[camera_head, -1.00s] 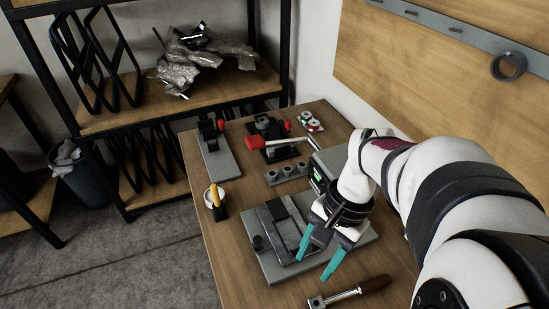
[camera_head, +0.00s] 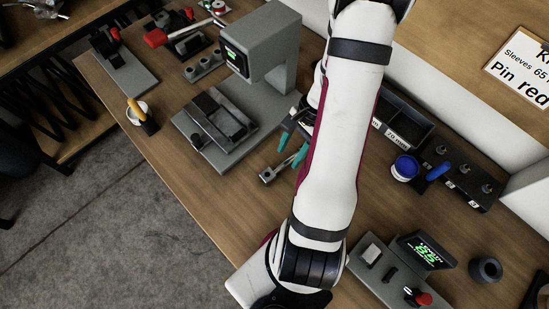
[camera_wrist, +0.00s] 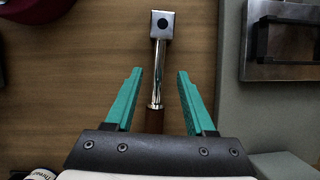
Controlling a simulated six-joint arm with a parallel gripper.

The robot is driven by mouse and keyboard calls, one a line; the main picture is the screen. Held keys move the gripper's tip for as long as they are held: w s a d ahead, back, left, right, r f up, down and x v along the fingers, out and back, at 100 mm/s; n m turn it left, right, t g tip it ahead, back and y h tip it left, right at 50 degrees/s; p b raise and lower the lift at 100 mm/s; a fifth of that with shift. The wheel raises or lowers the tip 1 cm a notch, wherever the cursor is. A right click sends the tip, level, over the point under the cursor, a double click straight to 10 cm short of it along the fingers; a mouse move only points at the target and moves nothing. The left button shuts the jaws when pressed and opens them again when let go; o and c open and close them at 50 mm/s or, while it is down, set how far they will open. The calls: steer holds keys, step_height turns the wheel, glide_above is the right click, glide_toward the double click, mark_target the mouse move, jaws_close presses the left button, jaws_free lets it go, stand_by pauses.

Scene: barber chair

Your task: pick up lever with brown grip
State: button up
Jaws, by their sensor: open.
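The lever lies on the wooden table in front of the grey press. In the wrist view its square metal head (camera_wrist: 161,24) and shiny shaft (camera_wrist: 157,65) point away from me, and part of its brown grip (camera_wrist: 154,120) shows between my fingers. The rest of the grip is hidden by the gripper body. My gripper (camera_wrist: 160,74) is open, with one teal finger on each side of the lever and a gap to both. In the head view the lever's metal head (camera_head: 268,174) shows beside my gripper (camera_head: 288,158); my arm hides the grip.
The grey press (camera_head: 265,45) with its flat fixture (camera_head: 218,118) stands close by; its base (camera_wrist: 230,100) is right of the lever in the wrist view. A blue-topped pot (camera_head: 405,167), dark bin (camera_head: 408,128) and display unit (camera_head: 425,252) are right of my arm. The front-left tabletop is clear.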

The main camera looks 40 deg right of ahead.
mark_target(287, 162)
steer(key=shift+x, duration=1.45)
steer(key=shift+s+f, duration=0.1)
steer(key=shift+f, duration=0.05)
jaws_close()
stand_by(0.4)
